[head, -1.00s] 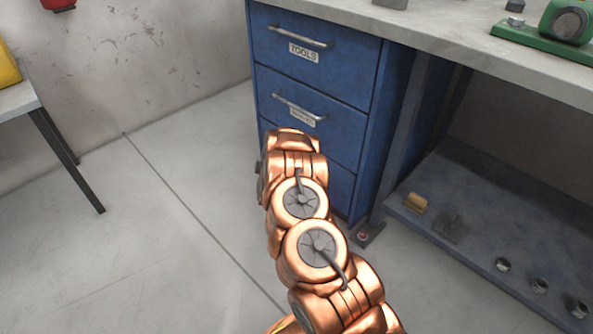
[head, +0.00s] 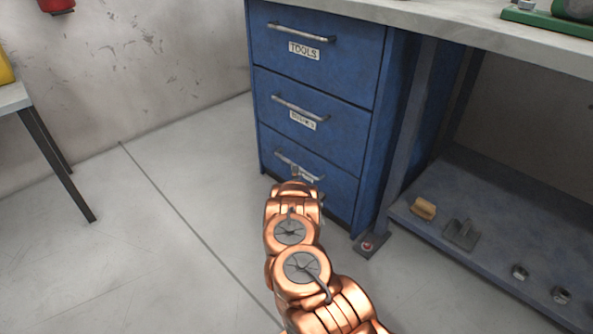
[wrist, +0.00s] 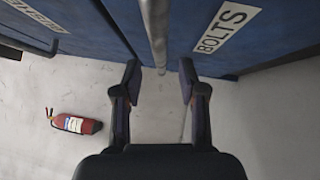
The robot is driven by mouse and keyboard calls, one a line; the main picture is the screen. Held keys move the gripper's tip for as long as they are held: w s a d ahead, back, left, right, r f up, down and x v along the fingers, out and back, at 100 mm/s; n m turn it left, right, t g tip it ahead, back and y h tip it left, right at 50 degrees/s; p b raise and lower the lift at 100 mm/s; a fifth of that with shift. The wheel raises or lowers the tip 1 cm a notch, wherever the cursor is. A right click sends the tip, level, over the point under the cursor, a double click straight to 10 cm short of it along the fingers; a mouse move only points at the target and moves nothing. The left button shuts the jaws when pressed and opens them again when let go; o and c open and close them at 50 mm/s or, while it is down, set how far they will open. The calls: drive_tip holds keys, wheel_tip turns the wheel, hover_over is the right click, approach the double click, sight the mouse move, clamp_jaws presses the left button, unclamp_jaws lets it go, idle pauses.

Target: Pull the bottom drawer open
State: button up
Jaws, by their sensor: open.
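The bottom drawer (head: 334,187) is the lowest of three in the blue cabinet and looks shut. Its metal handle (head: 285,157) shows just above my arm, which partly covers its label. In the wrist view the handle (wrist: 158,32) runs as an upright bar, with the BOLTS label (wrist: 227,27) to its right. My gripper (wrist: 160,72) is open. The handle's near end lies between the two fingertips, with a gap on both sides. In the head view the gripper is hidden behind my copper arm.
The middle drawer (head: 340,122) and the TOOLS drawer (head: 350,62) above are shut. A low shelf (head: 410,207) with small parts is at the right, beside a cabinet foot (head: 370,246). A red extinguisher (wrist: 76,124) shows in the wrist view.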

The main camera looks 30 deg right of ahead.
drive_tip(key=shift+b+x, duration=1)
drive_tip(key=shift+x, duration=1.4)
drive_tip(key=shift+s, duration=0.1)
clamp_jaws()
